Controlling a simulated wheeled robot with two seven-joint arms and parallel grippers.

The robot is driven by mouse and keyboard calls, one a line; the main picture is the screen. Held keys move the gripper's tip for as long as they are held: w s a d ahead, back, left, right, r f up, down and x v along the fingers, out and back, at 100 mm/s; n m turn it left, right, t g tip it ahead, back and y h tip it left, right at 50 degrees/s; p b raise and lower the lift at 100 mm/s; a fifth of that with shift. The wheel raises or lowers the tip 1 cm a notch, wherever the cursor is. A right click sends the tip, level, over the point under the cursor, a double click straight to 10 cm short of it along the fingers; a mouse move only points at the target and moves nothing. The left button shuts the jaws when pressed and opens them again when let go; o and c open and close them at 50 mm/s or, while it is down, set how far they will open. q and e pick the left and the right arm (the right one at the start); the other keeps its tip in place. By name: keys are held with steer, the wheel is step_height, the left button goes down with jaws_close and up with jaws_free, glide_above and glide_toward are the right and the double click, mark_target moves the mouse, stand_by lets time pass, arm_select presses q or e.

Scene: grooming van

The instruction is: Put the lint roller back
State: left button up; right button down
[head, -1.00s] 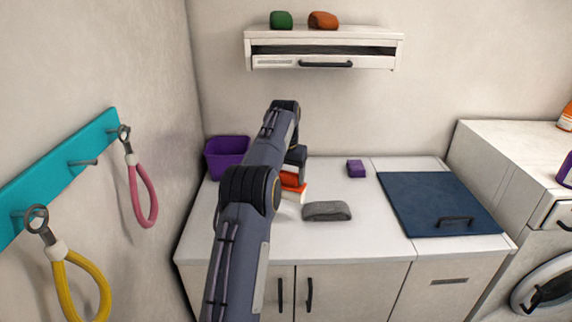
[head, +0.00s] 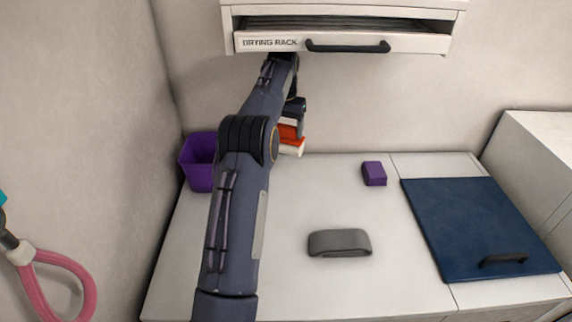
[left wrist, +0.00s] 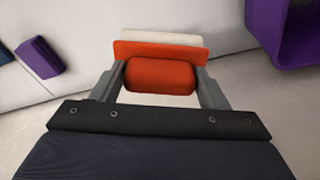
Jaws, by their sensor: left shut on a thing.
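The lint roller, with an orange grip and plate and a white part (head: 290,138), is held up over the back of the counter. It also shows in the left wrist view (left wrist: 160,77), with its orange grip between the fingers. My left gripper (head: 296,120) is shut on it; my forearm hides part of the gripper in the head view. In the left wrist view the gripper (left wrist: 160,84) has one finger on each side of the grip. The roller appears clear of the counter. My right gripper is not in view.
A drying rack (head: 270,43) with a black handle hangs on the wall above. A purple bin (head: 197,165) stands at the back left of the counter (head: 300,290).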

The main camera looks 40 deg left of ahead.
mark_target(286, 153)
arm_select(q)
steer(key=shift+w+a+f, duration=0.15)
steer(key=shift+w, duration=0.05)
step_height(286, 153, down, 10)
steer(key=shift+r, duration=0.2)
steer(key=shift+f, duration=0.15)
steer(key=o, duration=0.9)
steer(key=shift+c, duration=0.2)
steer(key=r, duration=0.4)
steer(key=s+r, duration=0.1)
steer(key=r, duration=0.7)
steer(key=shift+s+d+r, duration=0.15)
steer(key=shift+s+d, duration=0.05)
